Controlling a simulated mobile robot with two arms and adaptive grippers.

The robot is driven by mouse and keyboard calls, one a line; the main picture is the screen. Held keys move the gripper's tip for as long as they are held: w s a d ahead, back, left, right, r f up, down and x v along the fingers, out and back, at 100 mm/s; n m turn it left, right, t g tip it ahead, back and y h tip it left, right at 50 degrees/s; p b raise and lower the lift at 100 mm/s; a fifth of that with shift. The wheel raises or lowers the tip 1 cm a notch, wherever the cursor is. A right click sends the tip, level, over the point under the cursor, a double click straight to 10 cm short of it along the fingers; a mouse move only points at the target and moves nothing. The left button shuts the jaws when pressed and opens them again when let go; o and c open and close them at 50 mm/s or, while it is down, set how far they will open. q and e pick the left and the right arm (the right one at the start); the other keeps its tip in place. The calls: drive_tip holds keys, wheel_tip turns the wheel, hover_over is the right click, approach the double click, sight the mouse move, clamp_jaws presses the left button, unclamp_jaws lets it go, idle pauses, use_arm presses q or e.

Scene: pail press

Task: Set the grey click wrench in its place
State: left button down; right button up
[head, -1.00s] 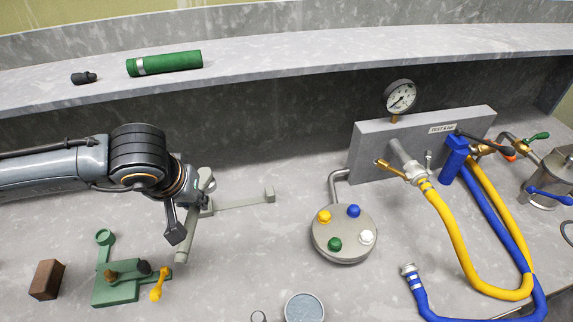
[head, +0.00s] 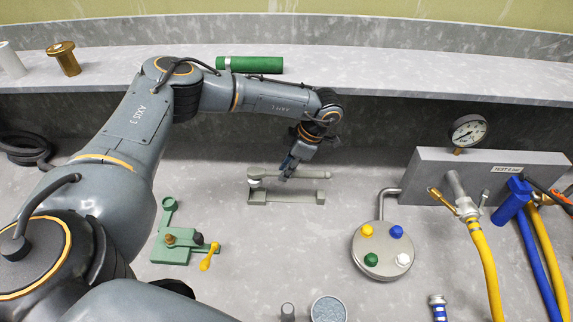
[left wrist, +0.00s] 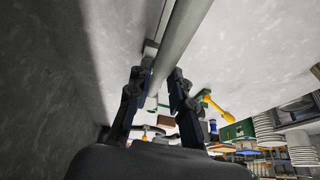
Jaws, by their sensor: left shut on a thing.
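The grey click wrench (head: 314,174) lies roughly level in the head view, its rounded head at the left end. My left gripper (head: 288,170) is shut on its shaft near the head. Below it is a pale grey-green rack (head: 285,197) with a raised block at each end. The wrench is above and along the rack; I cannot tell whether they touch. In the left wrist view the shaft (left wrist: 182,38) runs between my two fingers (left wrist: 160,88), with part of the rack behind it. My right gripper is not in view.
A green fixture (head: 172,247) with a yellow lever stands left of the rack. A round plate with coloured knobs (head: 383,250) and a gauge panel (head: 425,178) stand to the right. A green cylinder (head: 250,65) lies on the shelf. The bench in front of the rack is clear.

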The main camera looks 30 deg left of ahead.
use_arm(q)
drive_tip(key=shift+w+d, duration=0.1)
idle(0.3)
drive_tip(key=shift+f+b, duration=0.3)
drive_tip(key=shift+b, duration=0.05)
wheel_tip(320, 180, down, 3)
drive_tip(key=shift+f+b, duration=0.1)
drive_tip(key=shift+b, duration=1.05)
drive_tip(key=shift+f+b, duration=0.3)
drive_tip(key=shift+f, duration=0.1)
drive_tip(key=shift+r, duration=0.15)
drive_tip(key=shift+f, duration=0.25)
drive_tip(key=shift+f+b, duration=0.95)
drive_tip(key=shift+f, duration=0.2)
